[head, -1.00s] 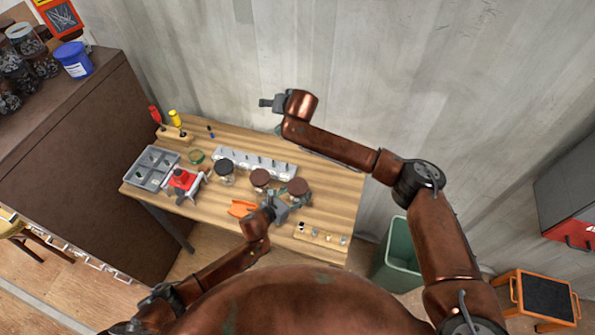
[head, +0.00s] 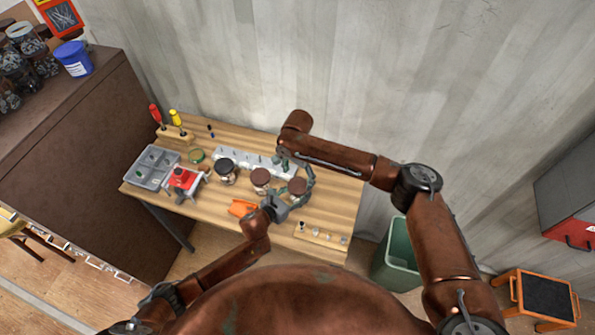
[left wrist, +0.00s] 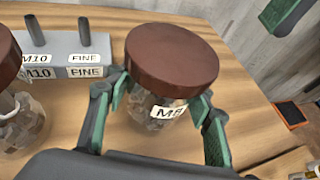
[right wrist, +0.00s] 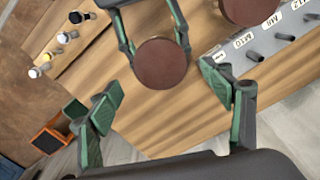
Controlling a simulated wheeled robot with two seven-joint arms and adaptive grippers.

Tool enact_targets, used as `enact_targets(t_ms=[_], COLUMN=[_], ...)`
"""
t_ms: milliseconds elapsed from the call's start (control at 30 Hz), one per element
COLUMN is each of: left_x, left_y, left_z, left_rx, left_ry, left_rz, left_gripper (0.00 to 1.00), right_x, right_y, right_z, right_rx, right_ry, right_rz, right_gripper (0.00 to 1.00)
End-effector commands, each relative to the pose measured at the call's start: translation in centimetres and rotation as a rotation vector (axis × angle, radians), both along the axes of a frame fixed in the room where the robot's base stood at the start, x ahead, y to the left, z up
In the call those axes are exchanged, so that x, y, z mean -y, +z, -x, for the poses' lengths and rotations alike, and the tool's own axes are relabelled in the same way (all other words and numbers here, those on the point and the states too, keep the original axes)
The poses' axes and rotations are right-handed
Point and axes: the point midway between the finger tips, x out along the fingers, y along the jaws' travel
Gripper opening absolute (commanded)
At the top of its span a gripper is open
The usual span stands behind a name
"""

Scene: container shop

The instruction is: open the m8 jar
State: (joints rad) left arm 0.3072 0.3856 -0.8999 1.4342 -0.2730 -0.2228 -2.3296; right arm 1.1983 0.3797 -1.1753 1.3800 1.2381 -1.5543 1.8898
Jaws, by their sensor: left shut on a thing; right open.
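The M8 jar stands on the workbench, clear with a brown lid (head: 298,186); its M8 label (left wrist: 168,110) faces the left wrist camera. My left gripper (left wrist: 160,103) is shut around the jar's body below the lid (left wrist: 172,55). My right gripper (head: 297,170) is open near the lid in the head view. In the right wrist view the open right fingers (right wrist: 163,88) are apart, with the lid (right wrist: 160,64) beyond them and between my left fingers. The right fingers do not appear to touch the lid. The jar's contents are mostly hidden in the head view.
Another brown-lidded jar (head: 260,176) and a dark-lidded jar (head: 224,166) stand to the left. A grey labelled rack (head: 240,160) lies behind. A red vise (head: 183,180), an orange object (head: 242,208) and a strip with small parts (head: 320,237) are on the bench.

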Motion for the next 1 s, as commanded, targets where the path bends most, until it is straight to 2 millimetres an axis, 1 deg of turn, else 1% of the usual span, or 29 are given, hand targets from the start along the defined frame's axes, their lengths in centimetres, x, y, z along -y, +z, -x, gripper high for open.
enact_targets(t_ms=[33,100,300,433,700,1000], left_x=[0.1,0.1,0.1,0.1,0.1,0.1], left_y=[0.1,0.1,0.1,0.1,0.1,0.1], left_z=[0.0,0.0,0.0,0.0,0.0,0.0], left_rx=[0.003,0.003,0.001,0.002,0.003,0.003], left_ry=[-0.001,-0.001,-0.001,-0.001,-0.001,-0.001], left_rz=[0.001,0.001,0.002,0.002,0.001,0.001], left_gripper=[0.0,0.0,0.0,0.0,0.0,0.0], right_x=[0.0,0.0,0.0,0.0,0.0,0.0], right_y=[-0.9,-1.9,-4.1,-4.6,-4.7,-4.7], right_z=[0.1,0.0,0.0,0.0,0.0,0.0], right_rx=[-0.002,0.0,0.001,0.002,0.002,0.002], right_ry=[0.0,0.0,0.002,0.002,0.002,0.002], right_rz=[0.002,0.001,0.001,0.001,-0.001,-0.001], right_gripper=[0.73,0.73,0.73,0.73,0.72,0.52])
